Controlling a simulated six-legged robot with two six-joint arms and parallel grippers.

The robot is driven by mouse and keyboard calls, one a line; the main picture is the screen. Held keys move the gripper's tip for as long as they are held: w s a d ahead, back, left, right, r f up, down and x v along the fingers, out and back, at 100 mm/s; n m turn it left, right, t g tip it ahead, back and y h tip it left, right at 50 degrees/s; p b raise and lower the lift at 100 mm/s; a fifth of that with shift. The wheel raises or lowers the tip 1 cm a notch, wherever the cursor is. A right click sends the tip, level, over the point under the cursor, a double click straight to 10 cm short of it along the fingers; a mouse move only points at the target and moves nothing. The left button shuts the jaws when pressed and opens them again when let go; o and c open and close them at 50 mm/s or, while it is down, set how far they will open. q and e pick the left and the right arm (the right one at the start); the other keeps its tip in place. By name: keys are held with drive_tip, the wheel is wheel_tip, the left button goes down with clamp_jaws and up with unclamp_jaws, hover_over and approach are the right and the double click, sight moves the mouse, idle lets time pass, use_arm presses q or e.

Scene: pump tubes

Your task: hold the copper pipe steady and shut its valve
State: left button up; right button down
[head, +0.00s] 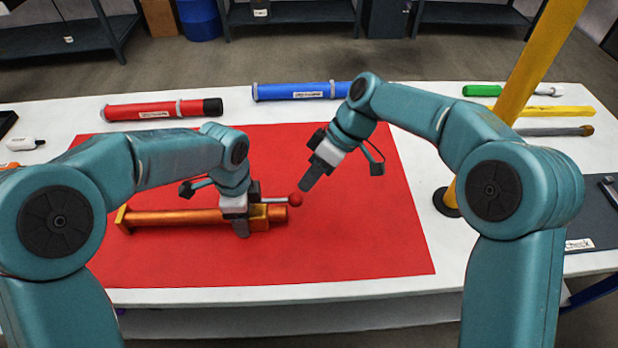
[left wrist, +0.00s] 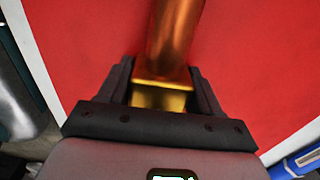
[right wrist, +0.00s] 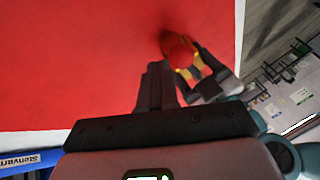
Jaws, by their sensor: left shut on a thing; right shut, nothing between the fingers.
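The copper pipe (head: 175,217) lies on the red mat (head: 350,235), with a brass collar at its left end and a brass block near its right end. A valve lever with a red ball knob (head: 295,199) lies along the pipe, pointing right. My left gripper (head: 241,228) is shut on the pipe's brass block. The left wrist view shows the brass block (left wrist: 160,97) between both fingers. My right gripper (head: 306,187) is shut and empty, just above and right of the red knob. In the right wrist view its closed fingers (right wrist: 157,85) are beside the red knob (right wrist: 178,50).
A red tube (head: 150,110) and a blue tube (head: 300,91) lie behind the mat. A yellow post (head: 520,85) stands at the right of the white table. Green, yellow and grey items lie at the back right. The mat's right part is clear.

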drive_tip(key=shift+s+a+f, duration=0.1)
drive_tip(key=shift+a, duration=0.05)
drive_tip(key=shift+s, duration=0.15)
drive_tip(key=shift+s+m, duration=0.3)
drive_tip(key=shift+m, duration=0.1)
